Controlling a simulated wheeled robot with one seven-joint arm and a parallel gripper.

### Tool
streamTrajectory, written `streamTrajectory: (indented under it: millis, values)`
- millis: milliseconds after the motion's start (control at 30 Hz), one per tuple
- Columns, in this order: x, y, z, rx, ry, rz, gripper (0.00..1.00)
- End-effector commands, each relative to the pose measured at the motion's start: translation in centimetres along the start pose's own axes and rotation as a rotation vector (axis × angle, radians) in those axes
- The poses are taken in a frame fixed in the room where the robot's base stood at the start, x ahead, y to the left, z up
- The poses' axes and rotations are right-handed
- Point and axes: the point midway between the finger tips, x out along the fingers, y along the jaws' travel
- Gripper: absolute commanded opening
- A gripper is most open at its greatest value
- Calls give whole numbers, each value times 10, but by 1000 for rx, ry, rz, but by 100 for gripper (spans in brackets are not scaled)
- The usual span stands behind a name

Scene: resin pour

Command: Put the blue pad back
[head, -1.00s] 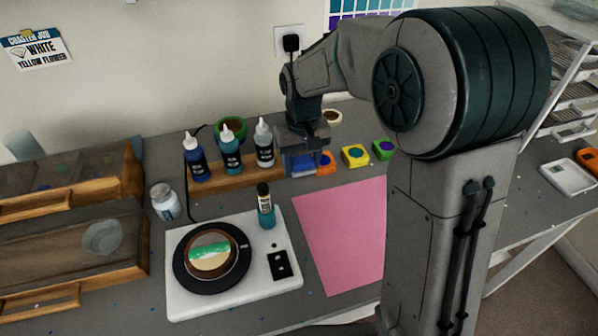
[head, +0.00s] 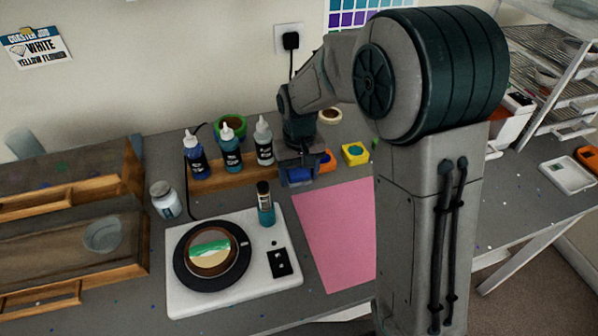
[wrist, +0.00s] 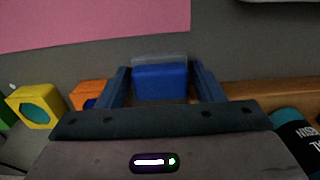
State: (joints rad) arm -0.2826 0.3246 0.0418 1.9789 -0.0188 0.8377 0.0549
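The blue pad (wrist: 160,82) sits between the two dark blue fingers of my gripper (wrist: 161,84) in the wrist view, with a greyish strip along its far edge. The fingers appear to touch its sides, so my gripper looks shut on it. In the head view my gripper (head: 298,172) points down just right of the wooden bottle rack, left of the orange pad (head: 326,160). The blue pad (head: 300,175) shows there as a small blue patch, partly hidden by the fingers. Whether its underside touches the table cannot be told.
A yellow pad (head: 355,154) stands right of the orange one. Several dropper bottles (head: 231,156) stand along the wooden rack (head: 236,176). A pink mat (head: 335,230) lies in front, bare where visible. A white turntable unit (head: 185,298) carries a round mould (head: 217,262).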

Motion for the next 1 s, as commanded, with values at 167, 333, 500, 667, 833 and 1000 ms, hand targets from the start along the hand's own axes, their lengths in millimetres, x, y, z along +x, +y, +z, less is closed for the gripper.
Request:
streamTrajectory:
  millis: [167,333,500,667,833,1000]
  values:
    - [-1,0,0,0,0,0,61]
    - [-16,0,-1,0,3,0,61]
    - [-53,0,-1,0,6,0,61]
    - [-87,0,-1,0,4,0,61]
    - [-112,0,-1,0,3,0,61]
    - [-123,0,0,0,1,0,61]
